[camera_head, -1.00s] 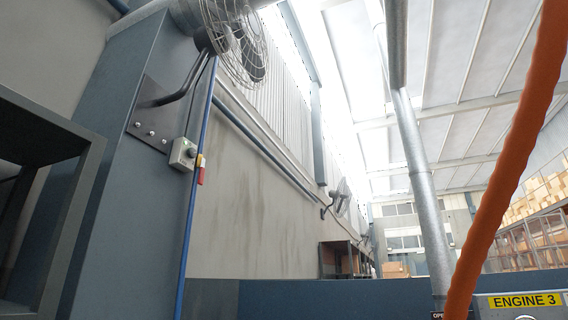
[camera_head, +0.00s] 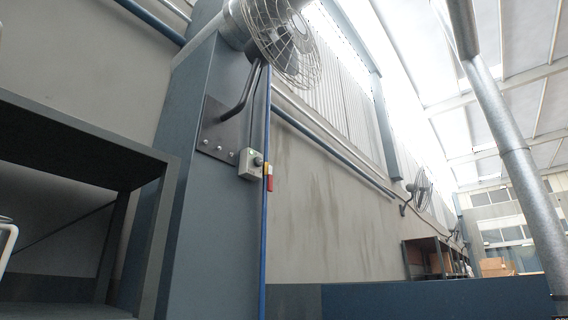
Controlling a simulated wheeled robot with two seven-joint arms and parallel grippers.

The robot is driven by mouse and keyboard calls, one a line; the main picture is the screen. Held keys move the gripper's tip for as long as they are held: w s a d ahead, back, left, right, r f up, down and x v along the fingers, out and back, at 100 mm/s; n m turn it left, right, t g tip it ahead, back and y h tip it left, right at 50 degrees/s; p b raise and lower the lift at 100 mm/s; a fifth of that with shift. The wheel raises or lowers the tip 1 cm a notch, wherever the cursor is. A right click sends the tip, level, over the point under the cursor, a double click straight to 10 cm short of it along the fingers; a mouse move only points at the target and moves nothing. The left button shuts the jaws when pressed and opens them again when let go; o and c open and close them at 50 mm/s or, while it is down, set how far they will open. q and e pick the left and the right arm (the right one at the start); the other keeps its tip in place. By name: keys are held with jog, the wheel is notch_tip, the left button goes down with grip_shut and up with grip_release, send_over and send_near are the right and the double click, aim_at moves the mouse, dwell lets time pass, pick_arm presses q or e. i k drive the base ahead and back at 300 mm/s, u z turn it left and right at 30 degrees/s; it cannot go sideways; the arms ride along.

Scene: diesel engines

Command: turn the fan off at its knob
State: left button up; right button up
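The near fan (camera_head: 278,38) has a round wire cage and hangs on a dark bracket plate (camera_head: 222,133) bolted to a blue-grey column. Below the bracket, a small grey control box (camera_head: 250,165) is fixed to the column. A dark round knob (camera_head: 258,160) shows on the box's right side; its setting is too small to read. A red and yellow tag or fitting (camera_head: 268,177) sits just right of the box, by a blue pipe. Neither of my grippers is in the head view.
The blue-grey column (camera_head: 205,230) stands left of centre. A dark metal shelf frame (camera_head: 90,135) stands in front at the left. A low blue wall (camera_head: 430,300) runs along the bottom right. A second fan (camera_head: 421,190) hangs farther back. A grey duct (camera_head: 520,160) rises at right.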

aim_at(257, 161)
jog(key=z, duration=1.35)
jog(key=i, duration=2.35)
jog(key=u, duration=1.6)
